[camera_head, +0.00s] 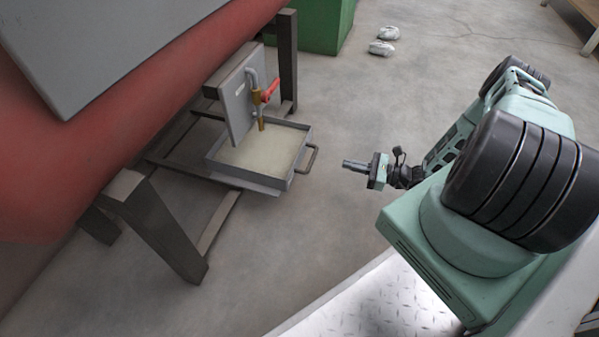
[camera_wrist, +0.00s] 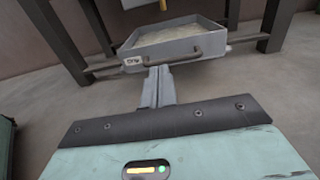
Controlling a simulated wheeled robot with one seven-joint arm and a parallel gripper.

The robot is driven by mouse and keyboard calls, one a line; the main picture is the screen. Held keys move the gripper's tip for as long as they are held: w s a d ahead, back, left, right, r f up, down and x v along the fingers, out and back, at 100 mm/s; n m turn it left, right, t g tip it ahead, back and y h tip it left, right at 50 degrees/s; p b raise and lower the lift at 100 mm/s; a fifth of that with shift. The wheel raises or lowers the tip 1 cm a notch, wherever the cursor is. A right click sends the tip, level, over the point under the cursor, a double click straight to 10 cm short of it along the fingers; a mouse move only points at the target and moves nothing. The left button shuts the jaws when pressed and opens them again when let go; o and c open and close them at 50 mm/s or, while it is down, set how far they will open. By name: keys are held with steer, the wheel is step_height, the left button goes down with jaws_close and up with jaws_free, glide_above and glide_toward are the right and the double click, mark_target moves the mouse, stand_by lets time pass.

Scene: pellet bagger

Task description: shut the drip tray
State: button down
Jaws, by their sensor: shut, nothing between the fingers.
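The drip tray (camera_head: 214,160) is a grey, shallow, square pan on a low frame under a brass tap, and it sticks out toward my gripper. Its inside looks pale. Its bar handle (camera_head: 308,158) is on the side facing my gripper. In the wrist view the tray (camera_wrist: 188,46) is ahead, with its handle (camera_wrist: 172,53) just beyond the fingertips. My gripper (camera_head: 346,164) is shut and empty, to the right of the handle and apart from it. In the wrist view my gripper (camera_wrist: 160,72) points at the tray front. The tray's back part is partly hidden by the tap plate.
The tap has a red lever (camera_head: 270,90) on a grey plate (camera_head: 238,105) above the tray. Dark frame legs (camera_head: 165,228) stand at the left under a red vessel (camera_head: 150,95). A green box (camera_head: 315,25) stands behind. The floor between gripper and tray is clear.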

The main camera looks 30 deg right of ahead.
steer(key=f, duration=0.1)
steer(key=b, duration=0.7)
glide_toward(299, 154)
steer(key=x, duration=0.5)
steer(key=shift+w+a+f, duration=0.15)
steer(key=shift+w+a, duration=0.35)
steer(key=shift+w, duration=0.1)
steer(key=shift+w+a+r, duration=0.1)
steer(key=shift+r, duration=0.1)
